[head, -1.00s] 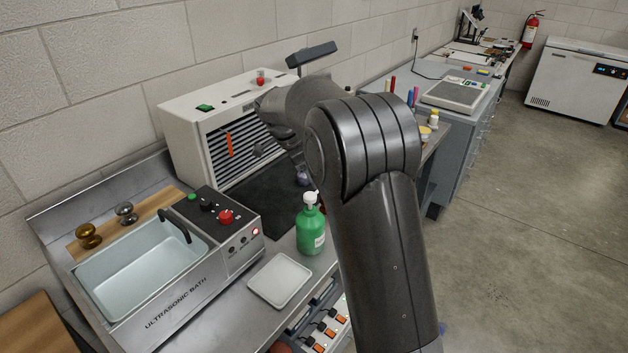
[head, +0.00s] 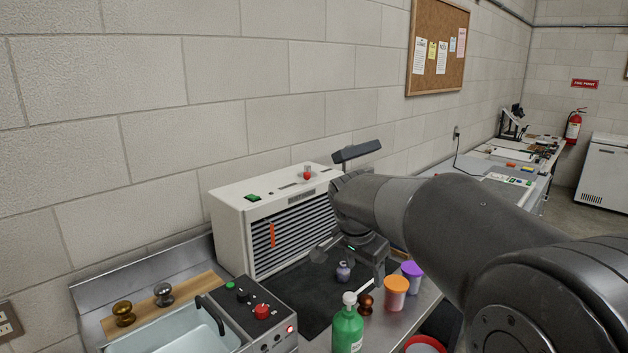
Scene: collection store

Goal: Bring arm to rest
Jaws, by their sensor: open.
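My arm reaches in from the lower right in the head view. My gripper (head: 350,260) hangs over the black mat (head: 290,296) in front of the white slatted unit (head: 228,240). Its jaws are open and point down. Nothing is seen lifted off the mat.
Close to the gripper stand an orange-lidded cup (head: 396,290), a purple-lidded cup (head: 412,274), a small brown object (head: 365,304) and a green bottle (head: 347,332). The ultrasonic bath (head: 258,309) is at lower left. A block wall (head: 150,110) rises behind.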

